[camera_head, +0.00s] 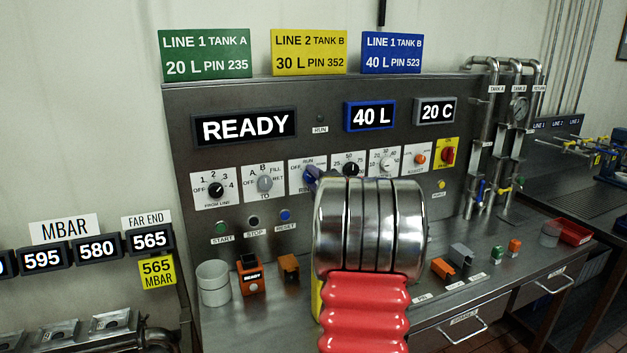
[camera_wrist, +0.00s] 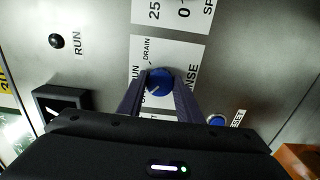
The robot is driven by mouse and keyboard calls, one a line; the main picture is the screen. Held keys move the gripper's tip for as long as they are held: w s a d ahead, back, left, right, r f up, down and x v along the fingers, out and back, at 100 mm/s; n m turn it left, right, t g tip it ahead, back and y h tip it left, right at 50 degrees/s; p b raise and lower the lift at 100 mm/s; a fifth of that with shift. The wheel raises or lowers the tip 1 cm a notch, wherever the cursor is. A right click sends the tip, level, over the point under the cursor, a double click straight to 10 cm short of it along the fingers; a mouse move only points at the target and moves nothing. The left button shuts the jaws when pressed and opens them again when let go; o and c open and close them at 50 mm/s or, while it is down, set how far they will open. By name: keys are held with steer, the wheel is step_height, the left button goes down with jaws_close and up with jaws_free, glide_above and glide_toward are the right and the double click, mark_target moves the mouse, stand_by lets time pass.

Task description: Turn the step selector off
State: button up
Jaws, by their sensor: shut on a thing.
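The step selector (camera_wrist: 159,81) is a round blue knob on a white card with RUN, DRAIN and a partly hidden RINSE label. A pale pointer line shows on its face in the wrist view, but I cannot tell surely which label it points to. My gripper (camera_wrist: 159,92) has its two dark fingers closed around the knob's sides. In the head view my gripper (camera_head: 312,178) is at the card (camera_head: 299,168) in the panel's knob row, and my arm hides part of that card and the knob.
Other knobs flank it: the grey A/B selector (camera_head: 264,183) on the left and a black dial (camera_head: 350,169) on the right. The blue RESET button (camera_head: 285,215) lies below. An orange block (camera_head: 289,267) sits on the bench underneath. The READY display (camera_head: 245,127) is above.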

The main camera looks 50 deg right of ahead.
steer(key=shift+w+a+f, duration=0.1)
steer(key=shift+a+f, duration=0.05)
steer(key=shift+f, duration=0.15)
steer(key=o, duration=1)
steer(key=shift+r, duration=0.2)
steer(key=shift+o, duration=0.2)
steer(key=shift+s, duration=0.2)
steer(key=v, duration=1.3)
steer(key=shift+s, duration=0.2)
steer(key=shift+a+f, duration=0.1)
